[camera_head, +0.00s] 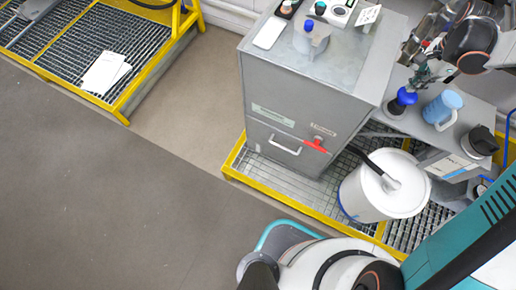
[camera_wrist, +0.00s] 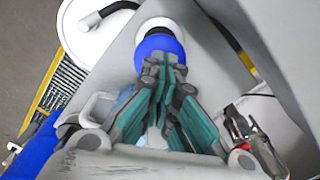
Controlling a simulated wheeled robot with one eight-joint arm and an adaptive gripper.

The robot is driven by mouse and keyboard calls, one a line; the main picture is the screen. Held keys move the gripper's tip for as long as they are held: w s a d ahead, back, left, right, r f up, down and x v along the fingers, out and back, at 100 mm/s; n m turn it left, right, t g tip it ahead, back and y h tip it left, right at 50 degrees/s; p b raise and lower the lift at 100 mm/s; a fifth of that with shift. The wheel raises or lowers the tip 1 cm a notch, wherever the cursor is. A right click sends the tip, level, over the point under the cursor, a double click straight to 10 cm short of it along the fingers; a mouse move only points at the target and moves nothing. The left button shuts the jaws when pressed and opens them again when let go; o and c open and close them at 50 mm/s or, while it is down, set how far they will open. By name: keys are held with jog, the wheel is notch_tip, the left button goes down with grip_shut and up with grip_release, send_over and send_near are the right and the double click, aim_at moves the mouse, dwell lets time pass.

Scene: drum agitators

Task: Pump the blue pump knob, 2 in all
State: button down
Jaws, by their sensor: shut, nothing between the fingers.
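The blue pump knob (camera_head: 407,96) sits on a dark base on the lower grey bench at the right in the head view. In the wrist view the knob (camera_wrist: 158,45) is round and bright blue, at the top centre, with a white part beyond it. My gripper (camera_head: 412,84) comes from the upper right, its tips close by the knob. In the wrist view my gripper (camera_wrist: 163,68) has its fingers together and empty, with the tips overlapping the knob's near edge. I cannot tell whether they touch it.
A light blue jug (camera_head: 443,107) stands right beside the knob. A black-topped container (camera_head: 480,142) is further right. A white drum (camera_head: 385,188) with a black hose stands below on the yellow-edged grating. A tall grey cabinet (camera_head: 292,110) with a red handle (camera_head: 316,146) is to the left.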

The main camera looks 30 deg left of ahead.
aim_at(409, 94)
jog(key=shift+f, duration=0.2)
jog(key=shift+f+b, duration=1.95)
jog(key=shift+f, duration=0.35)
jog(key=shift+r, duration=0.1)
jog(key=shift+r+p, duration=1.35)
jog(key=shift+r, duration=1.05)
jog(key=shift+f, duration=0.15)
